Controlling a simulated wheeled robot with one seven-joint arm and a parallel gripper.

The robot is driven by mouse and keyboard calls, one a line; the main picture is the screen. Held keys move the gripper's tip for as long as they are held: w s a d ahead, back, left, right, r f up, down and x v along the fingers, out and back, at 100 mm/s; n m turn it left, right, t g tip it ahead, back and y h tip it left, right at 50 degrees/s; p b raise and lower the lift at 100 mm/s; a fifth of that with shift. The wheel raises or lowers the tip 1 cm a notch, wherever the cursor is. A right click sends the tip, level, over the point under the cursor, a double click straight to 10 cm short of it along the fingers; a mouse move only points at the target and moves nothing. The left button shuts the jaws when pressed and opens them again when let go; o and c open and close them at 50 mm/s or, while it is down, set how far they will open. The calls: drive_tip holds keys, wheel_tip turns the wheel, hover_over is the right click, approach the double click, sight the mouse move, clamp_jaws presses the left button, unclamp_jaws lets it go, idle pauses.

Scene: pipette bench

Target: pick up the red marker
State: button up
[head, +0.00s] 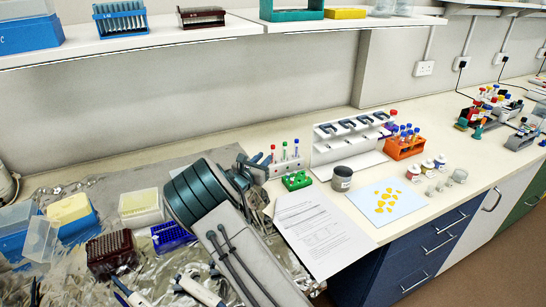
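I cannot clearly make out a red marker in the head view. My gripper (262,165) is just left of this rack, at the end of my dark-banded arm. Its fingers are small and partly overlapped, so their opening is unclear. No object shows clearly between them. My arm hides part of the foil-covered bench behind it.
A green rack (296,181), a grey pot (342,178), a pipette stand (327,148) and an orange tube rack (403,149) stand close by. A printed sheet (318,228) lies in front. Tip boxes (111,252) crowd the left. A shelf (150,44) overhangs the back.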

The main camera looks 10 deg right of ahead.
sight(272, 150)
drive_tip(key=p+x, duration=0.2)
drive_tip(key=x, duration=0.5)
drive_tip(key=shift+d+r, duration=0.1)
drive_tip(key=shift+d, duration=0.05)
clamp_jaws()
